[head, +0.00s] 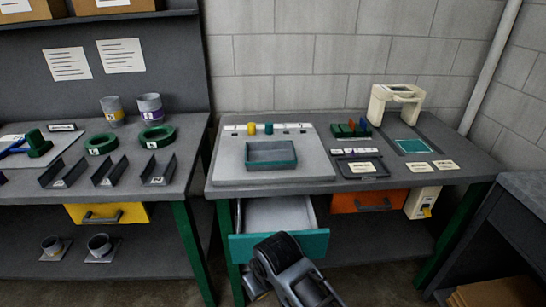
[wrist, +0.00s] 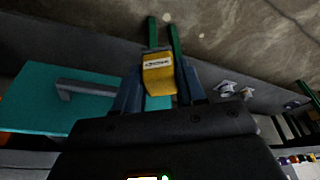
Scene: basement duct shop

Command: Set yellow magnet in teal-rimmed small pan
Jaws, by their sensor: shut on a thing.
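My gripper (wrist: 158,88) is shut on a yellow block with a white label, which I take as the yellow magnet (wrist: 159,76), in the wrist view. In the head view my arm is low in front of the open drawer, and the fingers are mostly hidden behind the wrist. A small grey pan with a teal rim (head: 271,165) sits on a pale board on the right bench, above and behind my gripper. The pan looks empty.
An open drawer with a teal front (head: 308,246) juts out below the pan; its front and handle also show in the wrist view (wrist: 85,100). Yellow and teal pegs (head: 260,128) stand behind the pan. A cream stand (head: 397,95) is at the back right.

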